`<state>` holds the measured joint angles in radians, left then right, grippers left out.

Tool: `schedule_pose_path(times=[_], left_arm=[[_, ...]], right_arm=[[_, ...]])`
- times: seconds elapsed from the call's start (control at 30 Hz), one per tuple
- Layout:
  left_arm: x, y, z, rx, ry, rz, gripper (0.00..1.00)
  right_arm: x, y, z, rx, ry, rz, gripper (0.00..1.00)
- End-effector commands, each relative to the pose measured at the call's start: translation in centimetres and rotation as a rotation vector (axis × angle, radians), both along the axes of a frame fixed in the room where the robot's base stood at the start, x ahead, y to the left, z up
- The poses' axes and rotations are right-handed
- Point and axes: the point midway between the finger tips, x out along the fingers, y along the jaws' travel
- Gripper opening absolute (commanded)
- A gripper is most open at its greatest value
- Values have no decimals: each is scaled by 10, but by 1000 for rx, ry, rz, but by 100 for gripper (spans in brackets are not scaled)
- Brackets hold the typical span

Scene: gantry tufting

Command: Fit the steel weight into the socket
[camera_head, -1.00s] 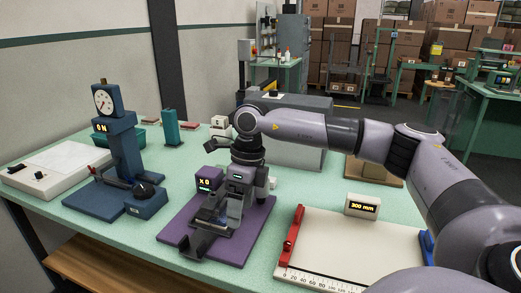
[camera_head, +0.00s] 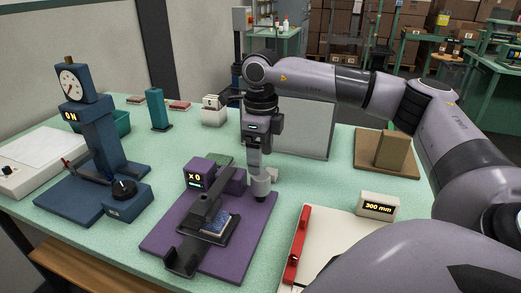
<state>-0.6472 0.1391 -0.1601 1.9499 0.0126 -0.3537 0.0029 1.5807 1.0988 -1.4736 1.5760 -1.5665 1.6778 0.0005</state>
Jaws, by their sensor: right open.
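My right gripper (camera_head: 258,173) points straight down at the right side of the purple fixture's base (camera_head: 245,246). It is open. A small pale grey piece (camera_head: 261,188) shows at its fingertips; I cannot tell whether this is the steel weight or part of the fingers. No socket can be picked out with certainty. The purple fixture has a box with an "X 0" display (camera_head: 195,178), a dark arm (camera_head: 200,215) and a blue patch (camera_head: 221,224) in a dark frame. My left gripper is not in view.
A blue dial gauge stand (camera_head: 98,125) stands at the left. At the right are a white board with a red stop (camera_head: 297,243), a "300 mm" display (camera_head: 378,206) and a brown block (camera_head: 393,148). Green tabletop is clear between the gauge stand and the purple base.

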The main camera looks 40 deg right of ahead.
Motion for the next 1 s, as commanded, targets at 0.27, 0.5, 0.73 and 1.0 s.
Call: schedule_pose_path(times=[0.27, 0.5, 0.73, 1.0], left_arm=[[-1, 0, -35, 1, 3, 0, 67], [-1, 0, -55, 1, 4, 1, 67], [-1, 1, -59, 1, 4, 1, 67], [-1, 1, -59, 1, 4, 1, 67]], right_arm=[[0, 0, -40, 1, 0, 0, 77], [0, 0, -72, 2, 1, 1, 77], [0, 1, -82, 2, -1, 1, 77], [0, 1, -81, 1, 0, 1, 77]])
